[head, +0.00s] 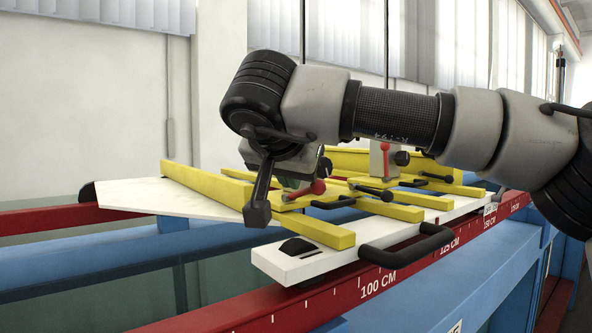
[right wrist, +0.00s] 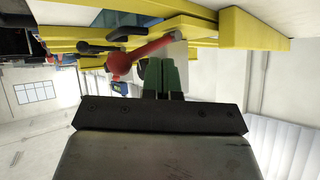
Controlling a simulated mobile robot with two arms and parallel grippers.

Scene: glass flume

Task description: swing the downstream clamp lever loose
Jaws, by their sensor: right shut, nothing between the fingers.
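A red-knobbed clamp lever (head: 318,187) stands at the near end of the yellow-barred carriage. A second red-knobbed lever (head: 385,148) sits on a grey block farther along. I cannot tell from markings which is downstream. My right gripper (head: 296,184) is down at the near lever, partly hidden by my own wrist. In the right wrist view, its green fingers (right wrist: 163,66) are together and empty, just beside the red lever (right wrist: 122,63), whose arm slants up to the right. I cannot tell if they touch. My left gripper is out of view.
Yellow bars (head: 318,230) lie across a white carriage plate (head: 290,263) with black handles (head: 405,247). Black-knobbed levers (head: 387,195) stand close to the right. A red rail with a centimetre scale (head: 410,273) runs along the blue flume frame (head: 450,285).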

